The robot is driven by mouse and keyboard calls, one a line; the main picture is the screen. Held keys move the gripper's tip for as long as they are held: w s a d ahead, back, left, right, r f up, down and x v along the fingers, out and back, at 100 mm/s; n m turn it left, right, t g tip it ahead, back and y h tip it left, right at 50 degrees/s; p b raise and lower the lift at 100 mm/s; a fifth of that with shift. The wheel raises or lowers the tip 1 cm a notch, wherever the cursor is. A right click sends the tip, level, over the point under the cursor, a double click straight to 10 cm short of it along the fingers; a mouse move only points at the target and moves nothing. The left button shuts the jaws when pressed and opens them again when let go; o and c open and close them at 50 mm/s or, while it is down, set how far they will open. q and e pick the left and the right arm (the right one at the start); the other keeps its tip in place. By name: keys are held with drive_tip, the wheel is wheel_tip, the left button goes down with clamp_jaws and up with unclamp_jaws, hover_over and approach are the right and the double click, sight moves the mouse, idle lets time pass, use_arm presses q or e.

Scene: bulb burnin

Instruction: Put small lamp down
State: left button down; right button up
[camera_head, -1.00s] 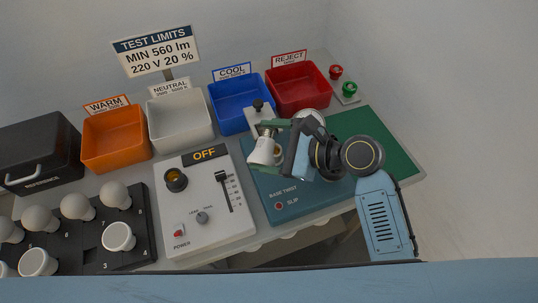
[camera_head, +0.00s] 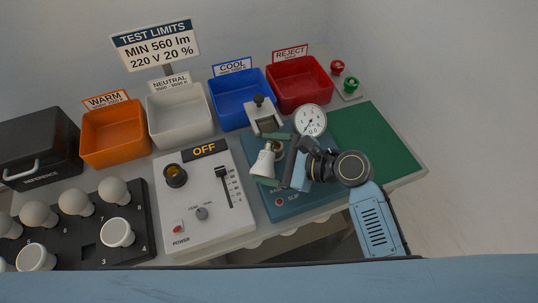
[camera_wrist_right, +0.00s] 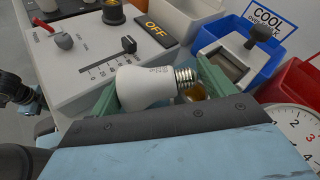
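The small lamp (camera_head: 263,164) is a white bulb with a metal screw base. It sits between the green finger pads of my right gripper (camera_head: 273,160), which is shut on it above the left part of the teal base-twist unit (camera_head: 312,203). In the right wrist view the lamp (camera_wrist_right: 145,86) lies sideways between the fingers, its metal base pointing right. A brass-coloured socket shows partly behind the lamp. Whether the lamp touches anything below is hidden.
The grey OFF tester (camera_head: 210,225) with its empty socket (camera_head: 175,175) is left. A black rack (camera_head: 88,233) holds several bulbs. Orange (camera_head: 113,135), white (camera_head: 180,117), blue (camera_head: 232,117) and red (camera_head: 299,85) bins stand behind, with a dial (camera_head: 310,121). The green mat (camera_head: 372,140) is bare.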

drive_tip(key=o, duration=0.3)
